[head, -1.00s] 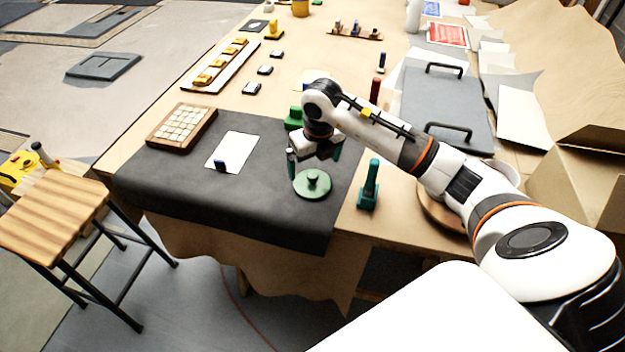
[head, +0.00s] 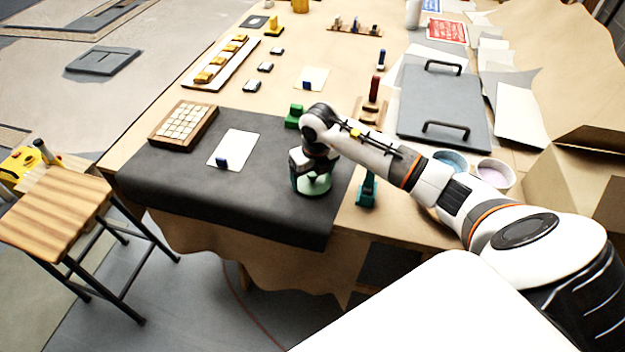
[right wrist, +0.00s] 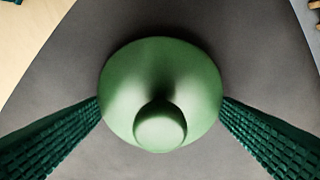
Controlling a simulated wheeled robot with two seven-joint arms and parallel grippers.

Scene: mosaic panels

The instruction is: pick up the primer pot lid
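The primer pot lid (head: 315,186) is a round green disc with a knob on top, lying on the black mat (head: 270,222) near the front of the table. In the right wrist view the lid (right wrist: 160,75) fills the middle, its round knob towards the lower edge. My right gripper (head: 312,178) is low over the lid, its fingers spread wide. In the right wrist view the textured green fingers of the gripper (right wrist: 161,105) flank the lid at its left and right edges. I cannot tell whether they touch the rim. My left gripper is not in view.
A green-handled tool (head: 367,190) stands just right of the gripper. Two round pots (head: 495,174) sit partly behind my right forearm. A grey board with black handles (head: 445,103) lies beyond. A white card (head: 233,148) and a wooden tile tray (head: 184,124) lie left.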

